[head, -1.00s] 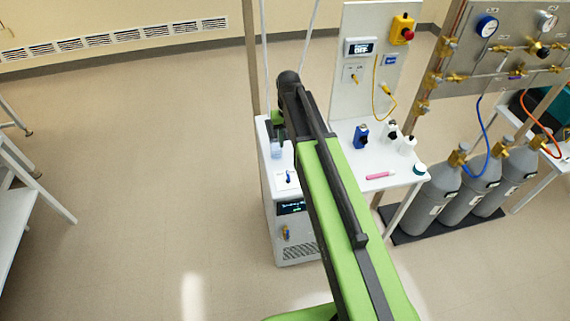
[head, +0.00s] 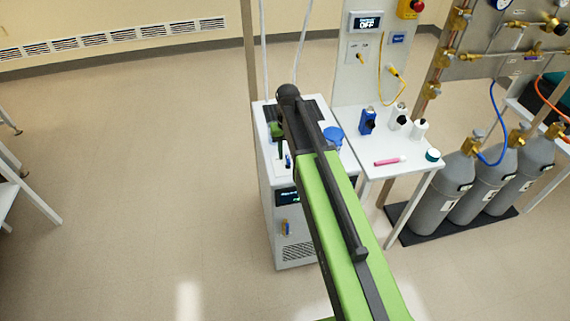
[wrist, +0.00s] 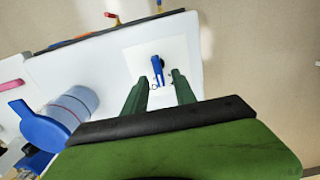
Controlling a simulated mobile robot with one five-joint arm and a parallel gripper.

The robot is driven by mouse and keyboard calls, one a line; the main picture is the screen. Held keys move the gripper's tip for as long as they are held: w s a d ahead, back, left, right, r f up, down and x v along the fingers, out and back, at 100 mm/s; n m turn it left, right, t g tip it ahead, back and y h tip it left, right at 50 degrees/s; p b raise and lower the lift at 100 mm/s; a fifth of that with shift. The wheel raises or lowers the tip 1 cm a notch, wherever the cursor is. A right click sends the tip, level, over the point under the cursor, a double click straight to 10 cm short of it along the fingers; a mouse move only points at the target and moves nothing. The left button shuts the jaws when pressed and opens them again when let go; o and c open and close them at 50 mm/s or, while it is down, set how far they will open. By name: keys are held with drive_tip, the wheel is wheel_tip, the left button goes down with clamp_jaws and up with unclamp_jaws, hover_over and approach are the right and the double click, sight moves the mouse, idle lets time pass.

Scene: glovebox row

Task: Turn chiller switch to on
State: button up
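The chiller (head: 291,229) is a white cabinet with a dark lit front display (head: 287,196), too small to read. Its switch is a small blue lever on a white square plate on the top; it shows in the head view (head: 288,161) and the wrist view (wrist: 158,68). My gripper (wrist: 160,88) is open, with its two green fingers apart on either side of the lever's line. The lever's tip lies between or just beyond the fingertips; contact cannot be told. In the head view my gripper (head: 278,140) is over the chiller top, partly hidden by my arm.
A blue-lidded clear vessel (wrist: 72,108) stands on the chiller top beside my gripper. A white table (head: 370,172) to the right holds bottles and a pink pen (head: 390,161). A wall display (head: 367,22) reads OFF.

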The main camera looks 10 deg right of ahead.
drive_tip(key=shift+f, duration=0.35)
drive_tip(key=shift+c, duration=0.3)
clamp_jaws()
drive_tip(key=shift+a, duration=0.4)
drive_tip(key=shift+d, duration=0.3)
drive_tip(key=shift+s+d+m, duration=0.1)
drive_tip(key=shift+d+m, duration=0.1)
drive_tip(key=shift+m, duration=1.25)
drive_tip(key=shift+d+m, duration=0.2)
drive_tip(key=shift+m, duration=1.25)
drive_tip(key=shift+o, duration=0.3)
unclamp_jaws()
